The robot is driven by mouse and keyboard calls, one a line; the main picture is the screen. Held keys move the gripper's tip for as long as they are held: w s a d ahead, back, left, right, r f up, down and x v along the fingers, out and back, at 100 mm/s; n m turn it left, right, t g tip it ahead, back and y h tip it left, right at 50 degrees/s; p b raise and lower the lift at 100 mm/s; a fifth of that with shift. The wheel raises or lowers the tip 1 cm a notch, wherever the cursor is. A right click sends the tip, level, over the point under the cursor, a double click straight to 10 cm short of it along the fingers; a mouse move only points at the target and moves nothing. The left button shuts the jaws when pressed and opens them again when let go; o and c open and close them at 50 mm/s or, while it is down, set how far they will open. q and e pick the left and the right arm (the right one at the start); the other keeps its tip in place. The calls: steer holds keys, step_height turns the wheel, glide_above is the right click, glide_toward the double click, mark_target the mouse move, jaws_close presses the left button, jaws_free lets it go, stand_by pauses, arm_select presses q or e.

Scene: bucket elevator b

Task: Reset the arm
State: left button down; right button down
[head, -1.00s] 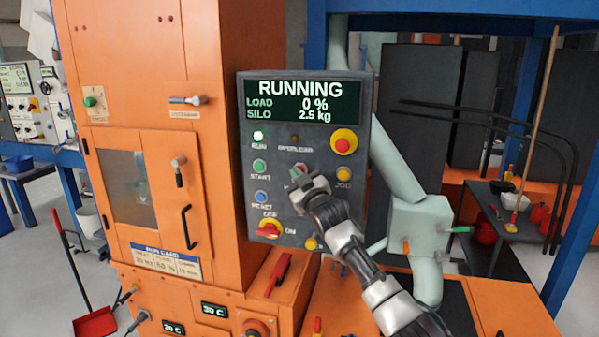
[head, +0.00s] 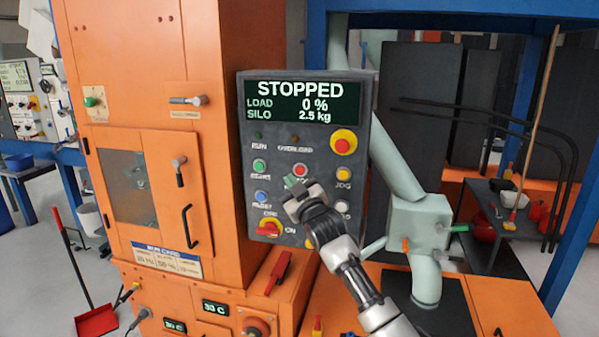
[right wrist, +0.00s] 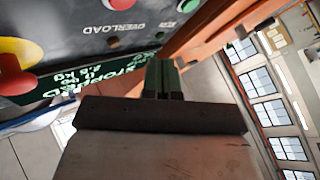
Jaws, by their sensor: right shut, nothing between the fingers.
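My right gripper (head: 292,187) is shut and empty in front of the lower middle of the grey control panel (head: 355,120). In the right wrist view its closed fingers (right wrist: 163,78) point toward the panel face, which shows at the upper left. The screen (head: 303,103) reads STOPPED, load 0 %, silo 2.5 kg. The red stop button (head: 301,170) shows just above the gripper, and the green start button (head: 260,166) is to its left. The run lamp (head: 259,136) is dark. My right forearm hides part of the panel's lower right. My left gripper is out of view.
The orange machine body (head: 240,50) with a windowed door and black handle (head: 189,228) stands left of the panel. A pale green pipe and box (head: 420,218) are close on the right. A blue post (head: 575,230) and a dark shelf stand farther right.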

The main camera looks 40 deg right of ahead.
steer(key=shift+f, duration=0.1)
stand_by(0.3)
step_height(320, 180, down, 29)
steer(key=s+a+m+g, duration=0.1)
steer(key=s+a+g, duration=0.2)
steer(key=g, duration=0.3)
steer(key=s+a+f+g, duration=0.1)
steer(key=s+f+g, duration=0.1)
steer(key=s+f, duration=0.35)
steer(key=s+a+f+g+y, duration=0.1)
steer(key=s+a+f, duration=0.15)
steer(key=f, duration=0.65)
steer(key=s+a+f+g, duration=0.1)
steer(key=s+f+g, duration=0.1)
steer(key=s+f, duration=0.45)
steer(key=s+a+f+g, duration=0.2)
steer(key=s+f, duration=0.6)
steer(key=s, duration=0.1)
steer(key=s+a+f+g, duration=0.3)
steer(key=s+f, duration=0.5)
steer(key=s, duration=0.2)
steer(key=s+a+f+g, duration=0.2)
steer(key=s+f, duration=0.1)
steer(key=s, duration=0.9)
steer(key=s+a+f+g+y, duration=0.1)
steer(key=s+a+f+g, duration=0.1)
steer(key=s, duration=0.9)
steer(key=shift+s+a+f+m, duration=0.4)
steer(key=shift+a+f, duration=0.35)
steer(key=shift+f, duration=0.15)
